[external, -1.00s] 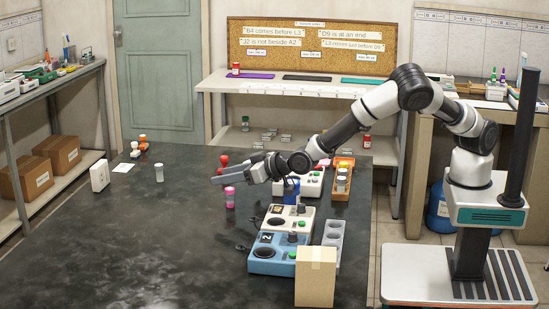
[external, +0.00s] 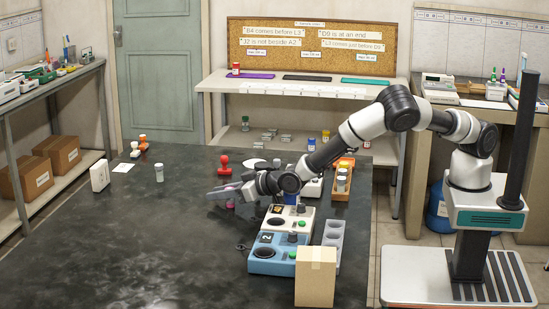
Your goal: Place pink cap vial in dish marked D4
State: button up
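The pink cap vial (external: 231,204) stands on the dark bench, left of the blue and cream devices. Its upper part is hidden by my gripper (external: 219,191), which reaches left over it at about cap height. Whether the fingers touch the vial, or are open or shut, cannot be told. No dish mark D4 can be read. Small dishes or blocks (external: 271,134) sit on the lower back shelf, with labels too small to read.
A blue device (external: 268,263), cream device (external: 299,217), grey holed rack (external: 333,235) and cardboard box (external: 315,277) stand right of the vial. A red stamp-like object (external: 224,166) is behind. A clear vial (external: 159,173) stands left. The front-left bench is clear.

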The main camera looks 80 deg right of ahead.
grip_shut()
notch_tip(320, 180, up, 10)
jog(key=p, duration=0.1)
notch_tip(320, 180, up, 6)
jog(key=n+y+b, duration=0.2)
jog(key=n+y, duration=0.2)
jog(key=y, duration=0.1)
send_over(245, 164)
notch_tip(245, 164, down, 15)
jog(key=shift+f+b, duration=0.1)
jog(key=shift+b, duration=1.15)
